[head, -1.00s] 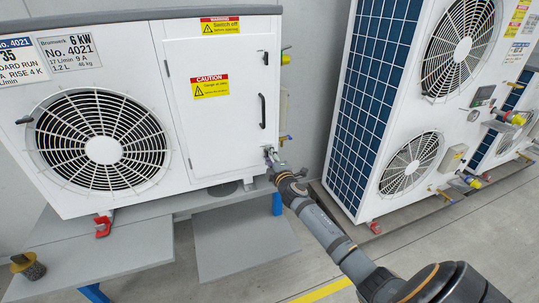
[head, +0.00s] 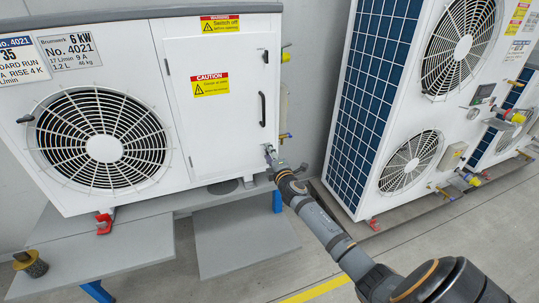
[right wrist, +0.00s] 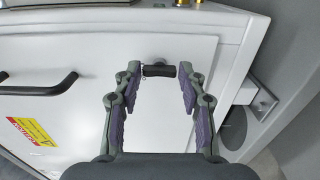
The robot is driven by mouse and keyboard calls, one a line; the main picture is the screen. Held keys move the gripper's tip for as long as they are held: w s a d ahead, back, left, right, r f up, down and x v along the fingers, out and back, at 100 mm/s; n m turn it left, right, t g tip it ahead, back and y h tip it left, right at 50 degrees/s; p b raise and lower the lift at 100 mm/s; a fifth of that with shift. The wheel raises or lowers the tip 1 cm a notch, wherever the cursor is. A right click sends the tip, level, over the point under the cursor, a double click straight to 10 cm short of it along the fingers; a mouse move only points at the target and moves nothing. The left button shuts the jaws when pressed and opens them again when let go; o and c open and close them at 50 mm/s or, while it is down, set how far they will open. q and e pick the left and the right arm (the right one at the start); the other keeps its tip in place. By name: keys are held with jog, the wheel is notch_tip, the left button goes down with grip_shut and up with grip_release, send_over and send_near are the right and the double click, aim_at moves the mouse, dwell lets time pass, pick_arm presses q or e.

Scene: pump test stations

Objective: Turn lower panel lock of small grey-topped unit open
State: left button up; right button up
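The small grey-topped unit (head: 180,150) stands at the left in the head view, with its white access panel (head: 225,125) shut. The panel has a black handle (head: 262,109), also in the right wrist view (right wrist: 40,87). The lower panel lock, a small black bar (right wrist: 159,70), lies between my right gripper's fingertips (right wrist: 160,78). The bar runs in line with the handle. The fingers are apart, one at each end of the bar; I cannot tell if they touch it. In the head view my right gripper (head: 272,157) hides most of this lock. My left gripper is out of view.
A tall unit with two fans (head: 410,110) stands to the right, across a narrow gap. A grey platform (head: 110,255) lies below the small unit, with a red clamp (head: 103,224) at its foot. Brass fittings (right wrist: 190,2) show at the wrist view's top.

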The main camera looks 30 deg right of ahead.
jog(key=shift+o, duration=1)
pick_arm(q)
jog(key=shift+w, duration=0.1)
pick_arm(e)
jog(key=v, duration=1.2)
